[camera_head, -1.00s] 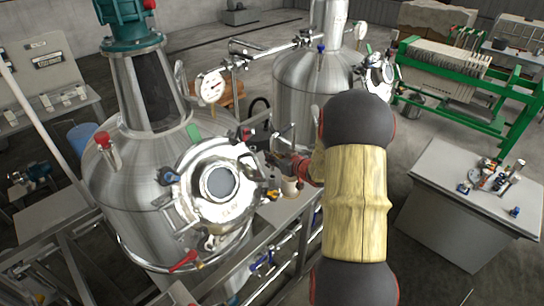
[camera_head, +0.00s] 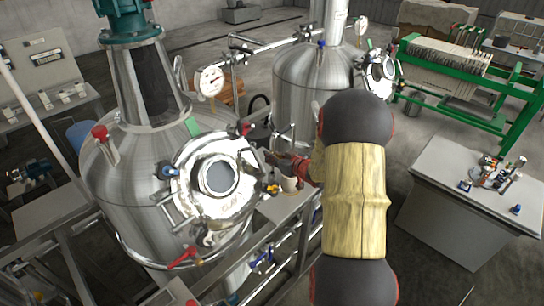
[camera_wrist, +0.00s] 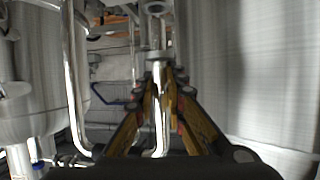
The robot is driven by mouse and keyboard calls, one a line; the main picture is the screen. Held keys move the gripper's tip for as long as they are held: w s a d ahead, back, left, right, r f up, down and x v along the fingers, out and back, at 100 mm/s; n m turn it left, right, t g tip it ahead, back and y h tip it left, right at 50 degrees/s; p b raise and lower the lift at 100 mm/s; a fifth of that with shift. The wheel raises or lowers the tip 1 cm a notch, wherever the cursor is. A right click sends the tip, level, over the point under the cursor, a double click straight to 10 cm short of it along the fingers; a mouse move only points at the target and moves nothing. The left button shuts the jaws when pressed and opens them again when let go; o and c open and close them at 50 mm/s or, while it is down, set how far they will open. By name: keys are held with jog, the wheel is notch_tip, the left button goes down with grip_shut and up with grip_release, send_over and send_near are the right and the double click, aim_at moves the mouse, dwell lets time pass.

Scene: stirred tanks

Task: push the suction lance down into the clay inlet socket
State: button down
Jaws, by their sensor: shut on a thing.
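In the wrist view my gripper (camera_wrist: 160,72) is shut on a shiny metal tube, the suction lance (camera_wrist: 160,105), which runs between the two fingers and bends near the bottom of the picture. A round metal fitting with a dark opening (camera_wrist: 156,7) shows beyond the fingertips; I cannot tell whether it is the clay inlet socket. In the head view my gripper (camera_head: 283,162) is small and partly hidden by my arm, beside the near tank. The lance's lower end and its fit in the socket cannot be made out.
The near steel tank (camera_head: 130,190) with its round hatch (camera_head: 217,178) stands left of my gripper. A second tank (camera_head: 310,85) is behind. A pale cup-like part (camera_head: 288,186) is just below the gripper.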

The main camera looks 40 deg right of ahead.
aim_at(273, 166)
jog(key=shift+f+b, duration=1.7)
jog(key=shift+f, duration=0.75)
jog(key=c, duration=1.7)
grip_release()
jog(key=shift+c, duration=0.2)
jog(key=v, duration=1.2)
jog(key=shift+r, duration=0.1)
